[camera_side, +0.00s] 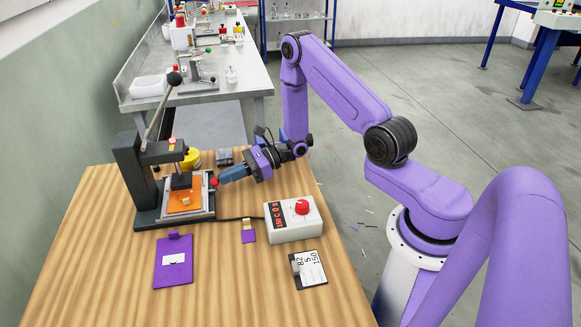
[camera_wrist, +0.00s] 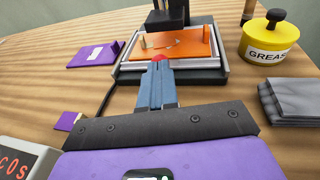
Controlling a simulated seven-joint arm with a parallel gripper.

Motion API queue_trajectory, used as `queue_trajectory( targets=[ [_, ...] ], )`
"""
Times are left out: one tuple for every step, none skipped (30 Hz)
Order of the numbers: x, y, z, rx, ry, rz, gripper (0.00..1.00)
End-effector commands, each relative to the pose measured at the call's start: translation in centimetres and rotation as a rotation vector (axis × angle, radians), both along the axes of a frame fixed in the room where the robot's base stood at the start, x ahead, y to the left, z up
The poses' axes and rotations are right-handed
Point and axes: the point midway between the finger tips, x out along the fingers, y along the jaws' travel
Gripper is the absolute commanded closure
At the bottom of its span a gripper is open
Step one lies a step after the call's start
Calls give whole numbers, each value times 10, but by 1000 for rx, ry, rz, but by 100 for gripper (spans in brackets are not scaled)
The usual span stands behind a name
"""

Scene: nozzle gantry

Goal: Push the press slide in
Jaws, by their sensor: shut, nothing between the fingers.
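The dark press (camera_side: 130,170) stands at the left of the wooden table, its long lever raised. Its slide (camera_side: 208,200) is a pale metal tray carrying an orange plate (camera_side: 182,204) with a small tan block on it. A red knob (camera_side: 214,182) sits on the slide's side facing my gripper. My gripper (camera_side: 222,179) is shut and empty, its blue fingertips pointing at the knob. In the wrist view, the fingertips (camera_wrist: 158,66) overlap the lower part of the red knob (camera_wrist: 157,57); I cannot tell whether they touch.
A yellow grease tin (camera_wrist: 272,38) and a folded grey cloth (camera_wrist: 288,104) lie beside the press. A control box (camera_side: 293,219) with a red dial has a cable running toward the press. A purple clipboard (camera_side: 173,270) and a label card (camera_side: 310,270) lie in front.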

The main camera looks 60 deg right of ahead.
Motion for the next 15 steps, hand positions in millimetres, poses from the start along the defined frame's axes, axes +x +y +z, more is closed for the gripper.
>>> queue_trajectory(
  targets=[
    [5,7,1,-4,-14,9,100],
    [5,8,1,-4,-13,10,100],
    [5,7,1,-4,-13,10,100],
    [5,7,2,-4,-13,10,100],
    [5,6,2,-4,-14,9,100],
    [4,5,2,-4,-14,8,100],
    [3,3,3,-4,-14,7,100],
    [1,0,3,-4,-13,6,100],
    [-1,-4,4,-4,-13,4,100],
    [-4,-8,5,-3,-12,3,100],
    [-7,-12,5,-3,-11,2,100],
    [-11,-19,6,-2,-9,0,100],
    [-14,-24,7,-2,-8,-2,100],
    [-18,-29,8,-1,-7,-3,100],
    [-23,-37,10,0,-5,-5,100]
  ],
)
